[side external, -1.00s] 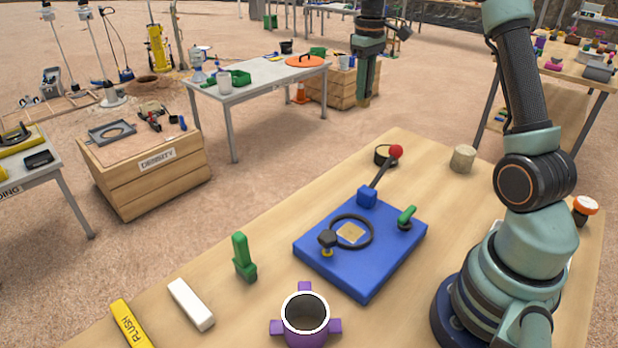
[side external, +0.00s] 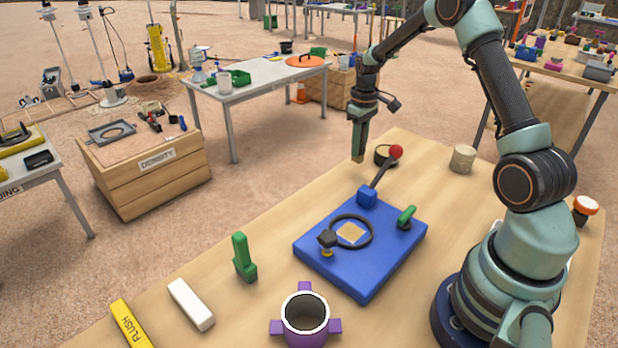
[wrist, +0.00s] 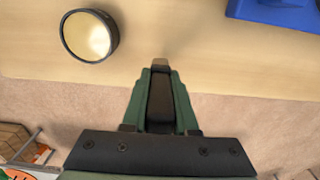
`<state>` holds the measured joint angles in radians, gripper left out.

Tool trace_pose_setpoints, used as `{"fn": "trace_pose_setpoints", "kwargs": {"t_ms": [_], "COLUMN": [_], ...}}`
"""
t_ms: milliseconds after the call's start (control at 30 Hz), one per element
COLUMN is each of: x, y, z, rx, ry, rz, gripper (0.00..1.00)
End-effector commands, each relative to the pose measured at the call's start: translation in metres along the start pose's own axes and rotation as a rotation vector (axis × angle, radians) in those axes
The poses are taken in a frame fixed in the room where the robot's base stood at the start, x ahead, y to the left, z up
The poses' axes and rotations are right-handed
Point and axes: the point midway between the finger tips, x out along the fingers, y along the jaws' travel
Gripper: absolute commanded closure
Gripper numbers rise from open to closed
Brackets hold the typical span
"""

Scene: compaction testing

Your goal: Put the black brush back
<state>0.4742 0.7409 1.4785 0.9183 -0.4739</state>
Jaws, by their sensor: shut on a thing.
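My gripper (side external: 358,152) hangs at the table's far edge in the side external view, left of a round dark-rimmed tin (side external: 383,155). In the wrist view my gripper (wrist: 160,72) has its green fingers close together around a dark bar (wrist: 160,102), which I take to be the black brush. Its bristles cannot be made out, and the fingers hide much of it. The tin, with a pale yellow inside, also shows in the wrist view (wrist: 88,36), apart from the gripper.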

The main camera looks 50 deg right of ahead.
Motion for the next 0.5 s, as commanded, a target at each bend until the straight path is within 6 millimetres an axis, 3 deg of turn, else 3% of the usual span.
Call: {"fn": "trace_pose_setpoints", "kwargs": {"t_ms": [233,500], "x": [0.035,0.036], "y": [-0.001,0.000], "z": [0.001,0.000], "rx": [0.000,0.000], "ry": [-0.003,0.000], "rz": [-0.001,0.000], "gripper": [1.00,1.00]}}
